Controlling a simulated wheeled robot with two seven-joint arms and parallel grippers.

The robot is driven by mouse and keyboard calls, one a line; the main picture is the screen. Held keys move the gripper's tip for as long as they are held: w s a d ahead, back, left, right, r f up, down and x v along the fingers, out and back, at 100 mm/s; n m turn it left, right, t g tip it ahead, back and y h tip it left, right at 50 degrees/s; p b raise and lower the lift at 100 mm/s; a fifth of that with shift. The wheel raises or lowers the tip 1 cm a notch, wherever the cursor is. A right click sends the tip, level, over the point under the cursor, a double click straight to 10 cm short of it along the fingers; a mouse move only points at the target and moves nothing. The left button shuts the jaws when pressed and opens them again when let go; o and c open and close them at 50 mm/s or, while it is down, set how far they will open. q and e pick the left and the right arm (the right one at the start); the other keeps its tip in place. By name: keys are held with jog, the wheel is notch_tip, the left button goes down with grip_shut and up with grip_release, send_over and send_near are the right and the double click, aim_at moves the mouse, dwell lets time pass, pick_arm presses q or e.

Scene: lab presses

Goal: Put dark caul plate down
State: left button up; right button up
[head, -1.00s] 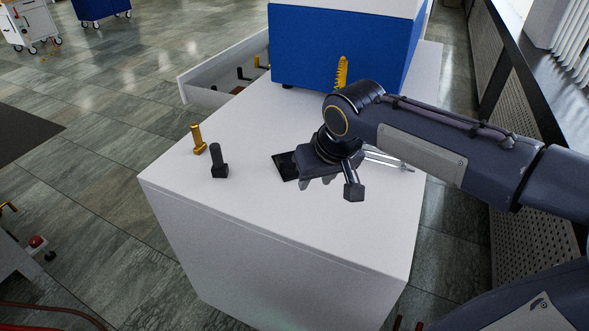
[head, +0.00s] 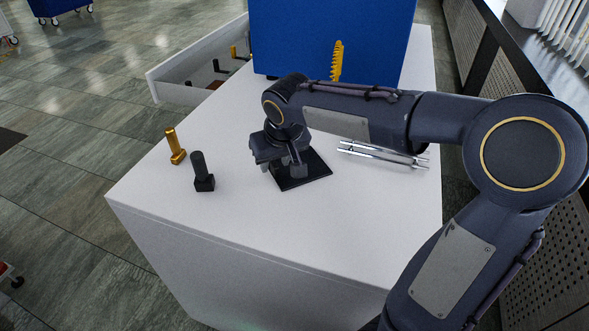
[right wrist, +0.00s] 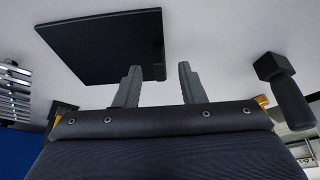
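The dark caul plate (head: 305,181) is a thin black square lying flat on the white bench top. In the right wrist view the dark plate (right wrist: 110,47) is at the upper left, past the left-hand finger. My right gripper (head: 290,172) is low over the plate's left side in the head view, partly covering it. I cannot tell if a finger touches the plate. My left gripper is out of view.
A gold T-shaped piece (head: 173,146) and a black one (head: 202,172) stand left of the plate. Silver rods (head: 385,154) lie to the right. A yellow toothed piece (head: 337,62) stands before the blue box (head: 300,35). An open drawer (head: 195,78) sticks out left. The bench front is clear.

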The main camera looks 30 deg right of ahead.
jog(key=shift+w+f, duration=0.2)
jog(key=shift+f, duration=0.25)
jog(key=shift+c, duration=0.2)
grip_shut()
jog(key=shift+r, duration=0.15)
